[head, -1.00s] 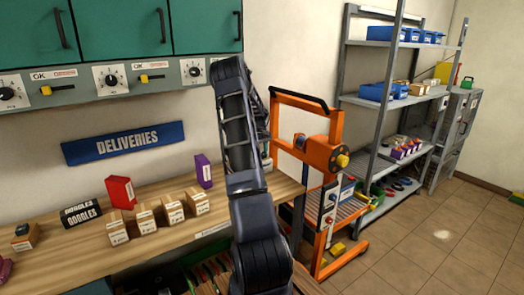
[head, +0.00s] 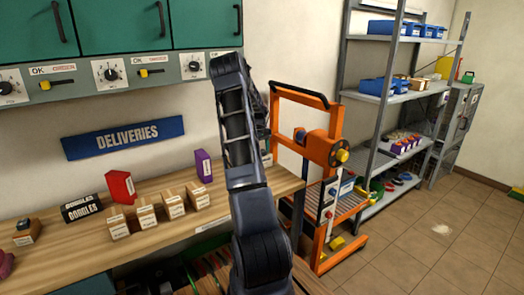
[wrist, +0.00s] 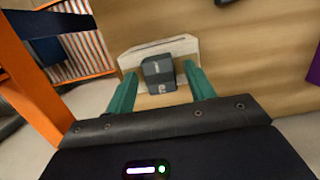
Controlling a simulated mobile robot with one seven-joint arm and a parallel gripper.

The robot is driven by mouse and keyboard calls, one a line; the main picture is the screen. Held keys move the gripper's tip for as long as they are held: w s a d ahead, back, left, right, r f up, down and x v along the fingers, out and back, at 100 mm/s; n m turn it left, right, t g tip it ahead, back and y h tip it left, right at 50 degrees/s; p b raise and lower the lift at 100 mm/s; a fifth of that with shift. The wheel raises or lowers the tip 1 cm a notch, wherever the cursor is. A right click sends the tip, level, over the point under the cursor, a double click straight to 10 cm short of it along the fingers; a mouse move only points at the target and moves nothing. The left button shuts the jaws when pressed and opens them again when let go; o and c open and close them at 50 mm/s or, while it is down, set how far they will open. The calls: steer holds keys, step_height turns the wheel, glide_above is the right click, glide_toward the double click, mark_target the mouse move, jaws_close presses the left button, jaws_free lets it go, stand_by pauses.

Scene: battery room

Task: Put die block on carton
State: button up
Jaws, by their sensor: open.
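A dark grey block with pale markings, which looks like the die block (wrist: 158,72), is in the wrist view. My gripper (wrist: 160,80) is open, with one teal finger on each side of the block; I cannot tell whether either touches it. A pale piece (wrist: 158,98) shows under and around the block; I cannot tell what it is. In the head view my arm covers the gripper and the block. Several small brown cartons (head: 145,216) stand on the wooden bench, left of my arm; I cannot tell which one is meant.
A red box (head: 121,186), a purple box (head: 203,166) and a black goggles box (head: 81,207) are on the bench (head: 100,255). A small dark item sits on a carton (head: 27,237) at far left. An orange lifter (head: 325,150) stands right of the bench.

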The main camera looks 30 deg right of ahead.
steer(key=r, duration=0.5)
steer(key=shift+w+r, duration=0.15)
steer(key=shift+w, duration=0.25)
steer(key=shift+r, duration=0.15)
steer(key=shift+s+a+r, duration=0.1)
steer(key=shift+s+r, duration=0.05)
steer(key=shift+r, duration=0.1)
steer(key=s+a+r+m+t, duration=0.1)
steer(key=s+a+r, duration=0.6)
steer(key=r, duration=0.4)
steer(key=s+a+r+t, duration=0.1)
steer(key=s+a+r, duration=0.4)
steer(key=a, duration=0.4)
steer(key=s+a+r+t, duration=0.1)
steer(key=s+a+r, duration=0.3)
steer(key=s+a, duration=0.3)
steer(key=s+a+n+t, duration=0.1)
steer(key=s+a+t, duration=0.2)
steer(key=s+a, duration=1.6)
steer(key=shift+s+a+f, duration=0.4)
steer(key=shift+s, duration=0.7)
